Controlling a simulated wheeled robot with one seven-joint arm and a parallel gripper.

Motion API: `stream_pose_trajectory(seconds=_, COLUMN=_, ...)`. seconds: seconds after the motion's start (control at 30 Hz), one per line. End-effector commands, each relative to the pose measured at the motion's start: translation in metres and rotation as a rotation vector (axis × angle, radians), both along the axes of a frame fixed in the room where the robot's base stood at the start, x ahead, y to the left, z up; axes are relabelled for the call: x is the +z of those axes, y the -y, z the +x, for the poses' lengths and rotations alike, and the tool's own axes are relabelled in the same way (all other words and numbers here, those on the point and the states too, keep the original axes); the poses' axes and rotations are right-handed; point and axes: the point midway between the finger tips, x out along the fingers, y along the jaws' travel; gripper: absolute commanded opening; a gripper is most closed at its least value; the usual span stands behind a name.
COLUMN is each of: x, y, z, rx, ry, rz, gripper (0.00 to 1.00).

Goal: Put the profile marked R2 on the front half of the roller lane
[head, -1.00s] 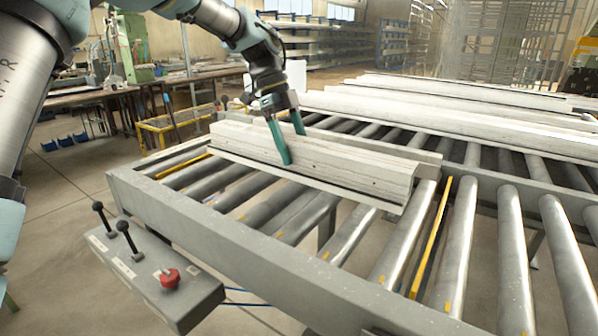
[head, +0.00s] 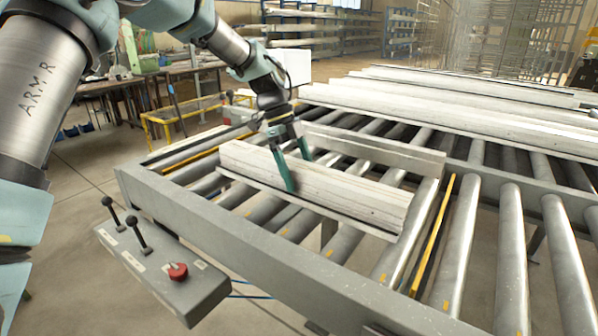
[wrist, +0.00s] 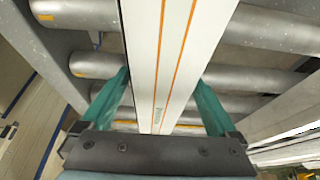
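A long white profile (head: 345,194) lies lengthwise across the rollers of the lane (head: 352,230) in the head view, with a thin flange along its lower front edge. My gripper (head: 299,174) straddles it left of its middle, one finger on the near side and one on the far side. In the wrist view the profile (wrist: 172,60) runs between both fingers of my gripper (wrist: 163,95), which appear to press its sides. Two orange lines and small print show on its top; the print is too small to read as R2. I cannot tell whether it touches the rollers.
More long white profiles (head: 450,112) lie on rollers at the back right. A control box (head: 165,265) with levers and a red knob is at the lane's near left. Rollers toward the front are clear.

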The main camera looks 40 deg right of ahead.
Motion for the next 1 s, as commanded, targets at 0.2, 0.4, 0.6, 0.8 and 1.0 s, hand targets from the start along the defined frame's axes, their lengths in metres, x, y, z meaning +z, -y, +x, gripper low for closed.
stream_pose_trajectory(seconds=0.2, x=0.0, y=0.0, z=0.0, rx=0.0, ry=0.0, rz=0.0, gripper=1.0)
stream_pose_trajectory(seconds=0.4, x=0.008, y=0.0, z=0.004, rx=0.002, ry=0.002, rz=-0.003, gripper=1.0)
stream_pose_trajectory(seconds=0.6, x=0.041, y=-0.003, z=0.019, rx=0.004, ry=0.003, rz=-0.004, gripper=1.0)
stream_pose_trajectory(seconds=0.8, x=0.079, y=-0.008, z=0.033, rx=0.002, ry=0.002, rz=-0.004, gripper=1.0)
stream_pose_trajectory(seconds=1.0, x=0.104, y=-0.01, z=0.043, rx=0.001, ry=0.002, rz=-0.002, gripper=1.0)
